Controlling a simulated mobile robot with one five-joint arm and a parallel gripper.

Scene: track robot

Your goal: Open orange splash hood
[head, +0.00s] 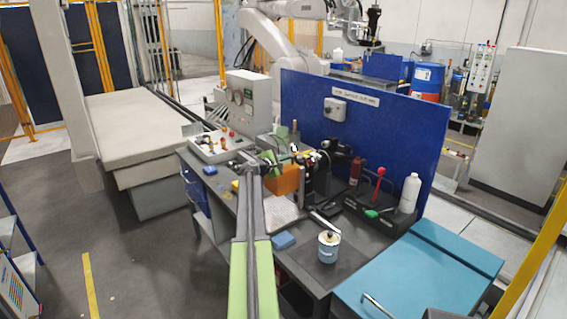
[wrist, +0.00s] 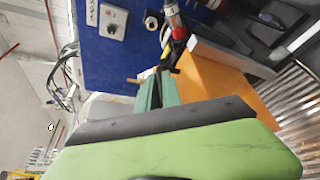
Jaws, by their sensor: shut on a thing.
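The orange splash hood (head: 286,180) stands on the grey workbench, just right of the end of my arm. In the wrist view its orange face (wrist: 222,85) fills the right middle, with a pale upper edge. My gripper (head: 277,157) is at the hood's upper left side. In the wrist view its dark green fingers (wrist: 160,78) are close together at the hood's left edge, shut on a small part there. The gripped part is mostly hidden by the fingers. I cannot tell from these views how far the hood is open.
A blue panel (head: 365,130) stands behind the bench. A grey control box (head: 249,100) is left of the hood.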

